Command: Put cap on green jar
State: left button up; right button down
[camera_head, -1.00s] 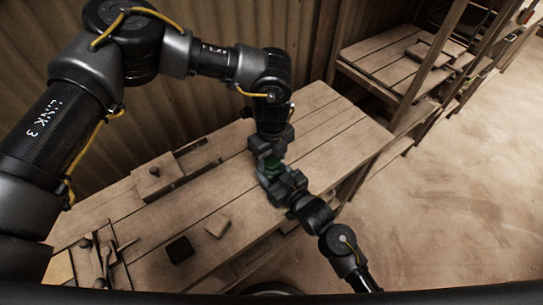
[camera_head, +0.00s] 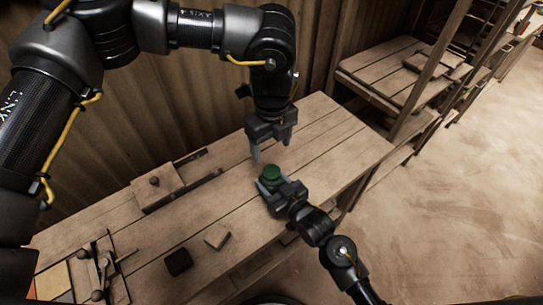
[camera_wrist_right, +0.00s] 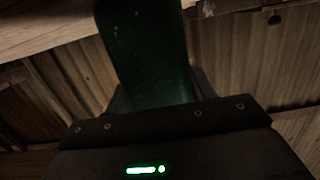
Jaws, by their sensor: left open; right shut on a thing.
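The green jar (camera_head: 270,184) is held upright over the workbench in my right gripper (camera_head: 268,189), whose fingers are shut around its side. In the right wrist view the jar's dark green wall (camera_wrist_right: 150,55) fills the upper middle. A round green top, which looks like the cap (camera_head: 270,171), shows on the jar; it is too small to tell how it is seated. My left gripper (camera_head: 271,151) is open and empty just above and behind the jar, fingers pointing down and apart from it.
The plank workbench (camera_head: 335,130) has free room right of the jar. A wooden block with a knob (camera_head: 155,183), a dark square piece (camera_head: 178,261) and a light tile (camera_head: 217,237) lie to the left. A shelf rack (camera_head: 385,70) stands at the back right.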

pick_arm(q)
notch_tip(320, 180, up, 2)
jog(key=shift+r, duration=0.1)
pick_arm(e)
jog(key=shift+c, duration=2.2)
grip_release()
jog(key=b+v, duration=0.2)
jog(key=v, duration=0.8)
jog(key=shift+f, duration=0.15)
pick_arm(q)
jog(key=shift+f, duration=1)
pick_arm(e)
jog(key=shift+s+d, duration=0.3)
